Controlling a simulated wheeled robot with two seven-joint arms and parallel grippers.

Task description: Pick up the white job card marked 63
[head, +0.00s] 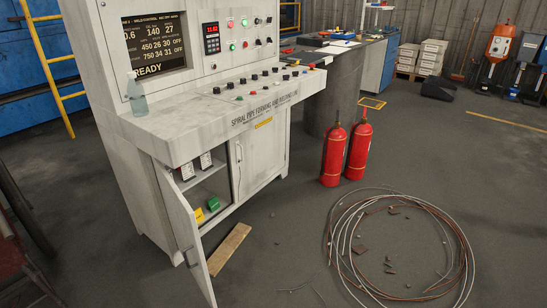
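I cannot make out a card that reads 63. Two small dark-edged upright items with white faces, one on the left (188,171) and one on the right (206,161), stand on the upper shelf inside the open cabinet under the control console (215,120). Their markings are too small to read. White flat sheets (330,49) lie on the workbench at the back; any writing on them is unreadable. Neither of my grippers is in view.
The left cabinet door (187,235) swings out. A yellow item (198,215) and a green item (213,204) sit low inside. A wooden plank (229,249), two red extinguishers (334,155) and a wire coil (400,245) occupy the floor.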

